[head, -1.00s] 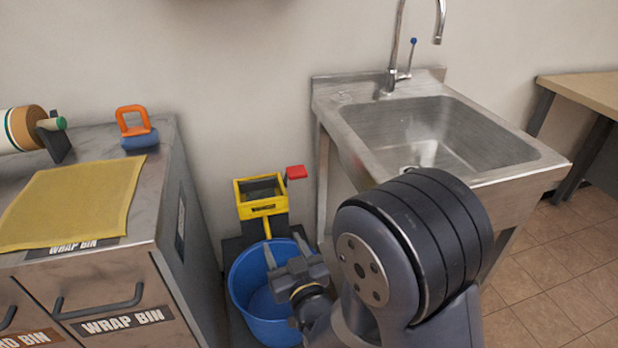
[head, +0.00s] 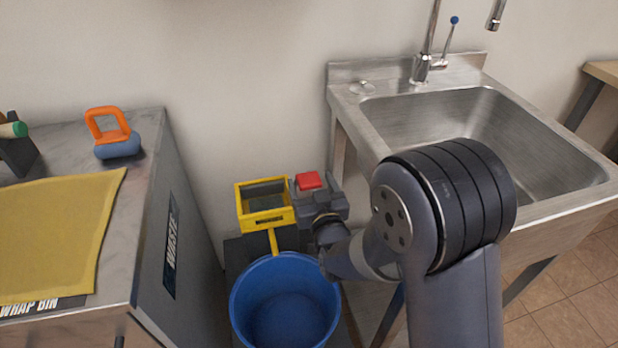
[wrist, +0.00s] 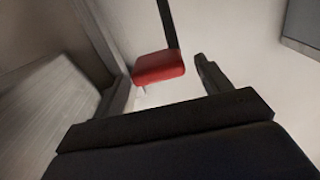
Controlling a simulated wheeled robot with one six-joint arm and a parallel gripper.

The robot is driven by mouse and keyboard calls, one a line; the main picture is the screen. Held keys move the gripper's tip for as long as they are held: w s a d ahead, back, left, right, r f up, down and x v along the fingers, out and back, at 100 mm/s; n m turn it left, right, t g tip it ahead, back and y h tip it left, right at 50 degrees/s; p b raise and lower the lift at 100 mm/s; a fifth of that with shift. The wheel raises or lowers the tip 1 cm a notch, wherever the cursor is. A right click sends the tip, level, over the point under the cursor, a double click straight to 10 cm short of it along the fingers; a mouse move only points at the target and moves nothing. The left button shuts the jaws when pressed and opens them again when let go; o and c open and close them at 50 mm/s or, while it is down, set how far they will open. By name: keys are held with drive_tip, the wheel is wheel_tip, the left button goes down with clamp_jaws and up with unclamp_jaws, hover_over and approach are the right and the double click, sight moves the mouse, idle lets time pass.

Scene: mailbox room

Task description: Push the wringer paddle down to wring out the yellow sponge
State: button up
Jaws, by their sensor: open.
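The wringer (head: 240,210) is a yellow open-topped box on a yellow post behind a blue bucket (head: 285,310). Its red paddle (head: 309,180) stands out at the box's right side, near rim height. In the wrist view the red paddle (wrist: 158,67) hangs on a dark bar, ahead of my gripper and roughly between the fingers. My gripper (head: 317,186) is open, close beside the paddle; I cannot tell whether they touch. The inside of the wringer box looks dark, and I cannot make out a yellow sponge in it.
A steel sink (head: 440,130) stands close on the right, its leg near my arm. A grey cabinet (head: 150,230) stands on the left, with a flat yellow cloth (head: 55,235) and an orange-handled blue tool (head: 115,140) on top. The wall is close behind the wringer.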

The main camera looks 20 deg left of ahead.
drive_tip(key=shift+x, duration=1.25)
drive_tip(key=shift+c, duration=0.2)
drive_tip(key=c, duration=1.3)
drive_tip(key=shift+f, duration=0.1)
drive_tip(key=shift+c, duration=0.2)
